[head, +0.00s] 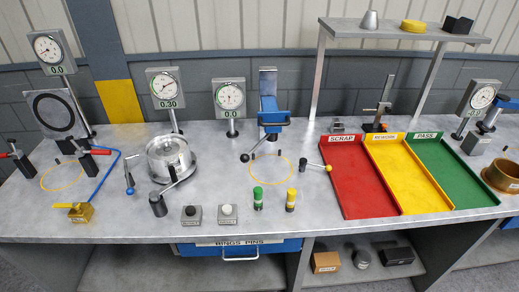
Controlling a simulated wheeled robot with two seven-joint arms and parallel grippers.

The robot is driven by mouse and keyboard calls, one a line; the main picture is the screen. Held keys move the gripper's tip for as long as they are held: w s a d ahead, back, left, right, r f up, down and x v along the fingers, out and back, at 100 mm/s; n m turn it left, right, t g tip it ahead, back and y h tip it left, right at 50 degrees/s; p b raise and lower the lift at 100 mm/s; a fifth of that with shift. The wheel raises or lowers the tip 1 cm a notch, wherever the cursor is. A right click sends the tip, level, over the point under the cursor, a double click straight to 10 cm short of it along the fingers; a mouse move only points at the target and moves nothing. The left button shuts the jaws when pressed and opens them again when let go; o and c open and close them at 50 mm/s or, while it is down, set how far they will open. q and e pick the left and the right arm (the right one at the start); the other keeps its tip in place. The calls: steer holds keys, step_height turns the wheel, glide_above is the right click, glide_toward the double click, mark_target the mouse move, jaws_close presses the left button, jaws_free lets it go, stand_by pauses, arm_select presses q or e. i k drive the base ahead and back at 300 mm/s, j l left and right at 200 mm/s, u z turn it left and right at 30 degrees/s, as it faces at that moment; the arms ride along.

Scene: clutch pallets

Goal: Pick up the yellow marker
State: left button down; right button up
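The yellow marker (291,200) stands upright near the front edge of the workbench, with a dark band low on its body. A green marker (258,198) stands upright just to its left, apart from it. Neither of my grippers shows in the head view.
The bench (330,236) holds a red SCRAP tray (357,190) right of the markers, with yellow and green trays beside it. A blue clamp stand (270,105) rises farther back. Two small blocks (227,215) sit left.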

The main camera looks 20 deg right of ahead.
mark_target(291, 192)
steer(key=j+z, duration=0.15)
steer(key=z, duration=0.2)
steer(key=i+j+z, duration=0.1)
steer(key=z, duration=0.2)
steer(key=j+z, duration=0.2)
steer(key=z, duration=0.15)
